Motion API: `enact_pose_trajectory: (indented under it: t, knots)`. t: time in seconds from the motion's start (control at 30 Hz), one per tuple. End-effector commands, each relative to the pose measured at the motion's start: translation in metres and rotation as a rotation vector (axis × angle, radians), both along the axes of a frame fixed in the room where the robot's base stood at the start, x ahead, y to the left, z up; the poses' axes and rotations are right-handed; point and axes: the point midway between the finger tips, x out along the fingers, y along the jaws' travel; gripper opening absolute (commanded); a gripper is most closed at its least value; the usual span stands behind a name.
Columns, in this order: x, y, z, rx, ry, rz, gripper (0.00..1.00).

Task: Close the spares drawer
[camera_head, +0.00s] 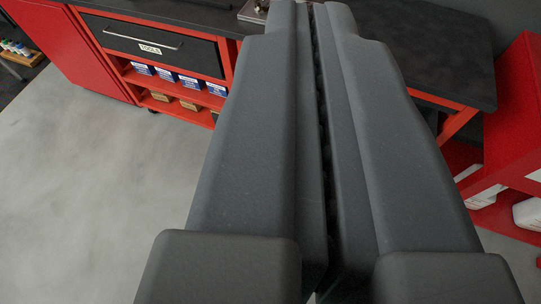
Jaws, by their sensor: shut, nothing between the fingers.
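My gripper (311,14) fills the middle of the view, its two dark grey fingers shut together and empty, pointing away toward the workbench. A dark drawer front labelled TOOLS (190,57) with a silver bar handle sits in the red bench at upper left; it looks flush with the frame. No drawer labelled spares shows. The fingers hide the part of the bench to the right of the TOOLS drawer.
The dark benchtop (440,60) runs along the back. Blue-and-white boxes (165,76) and brown boxes (190,104) sit on red shelves below the drawer. A red cabinet (72,45) stands at left, a red shelf unit (522,105) at right. Grey floor (90,200) is clear at left.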

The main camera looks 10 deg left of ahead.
Motion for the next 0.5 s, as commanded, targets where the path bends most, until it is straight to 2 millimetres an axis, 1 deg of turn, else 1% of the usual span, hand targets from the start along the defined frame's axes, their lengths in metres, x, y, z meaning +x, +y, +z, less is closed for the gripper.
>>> enact_pose_trajectory:
  t: [0.07,0.13,0.17,0.23,0.27,0.3,0.37,0.4,0.47,0.5]
  knots:
    - [0.001,0.0,-0.001,0.003,0.001,0.001,0.0]
    - [0.007,0.002,-0.005,0.021,0.0,0.007,0.0]
    - [0.012,0.004,-0.008,0.036,-0.002,0.013,0.0]
    - [0.031,0.01,-0.021,0.093,-0.002,0.03,0.0]
    - [0.041,0.014,-0.029,0.126,-0.001,0.038,0.0]
    - [0.056,0.022,-0.04,0.179,-0.005,0.05,0.0]
    - [0.081,0.031,-0.059,0.275,-0.01,0.065,0.0]
    - [0.1,0.038,-0.077,0.344,-0.008,0.073,0.0]
    - [0.125,0.048,-0.103,0.455,-0.008,0.077,0.0]
    - [0.141,0.054,-0.122,0.528,-0.004,0.075,0.0]
